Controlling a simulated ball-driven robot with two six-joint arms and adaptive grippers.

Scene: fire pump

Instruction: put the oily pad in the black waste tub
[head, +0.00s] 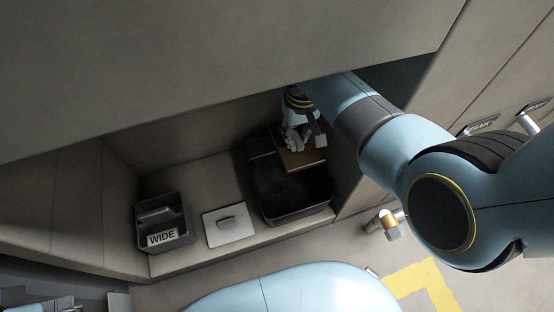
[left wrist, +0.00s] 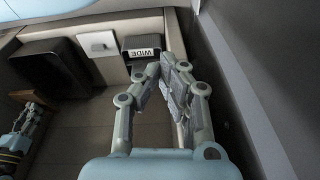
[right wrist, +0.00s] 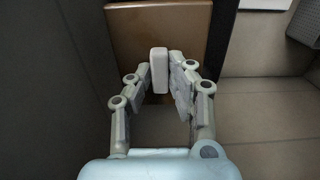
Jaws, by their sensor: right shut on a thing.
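The oily pad is a brown square plate (head: 303,160) with a pale block handle (right wrist: 159,71). My right gripper (head: 298,140) is shut on that handle and holds the pad over the back part of the black waste tub (head: 291,213). The pad looks tilted and covers part of the tub's opening; how far it is above the rim I cannot tell. The tub also shows in the left wrist view (left wrist: 55,68). My left gripper (left wrist: 165,75) looks shut and empty, its fingertips close together, apart from the tub.
A white plate with a grey handle (head: 228,226) lies left of the tub. A grey bin labelled WIDE (head: 165,222) stands further left. A cabinet wall rises behind, and an overhanging panel (head: 200,60) is above. A tap-like fitting (head: 388,222) is right of the tub.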

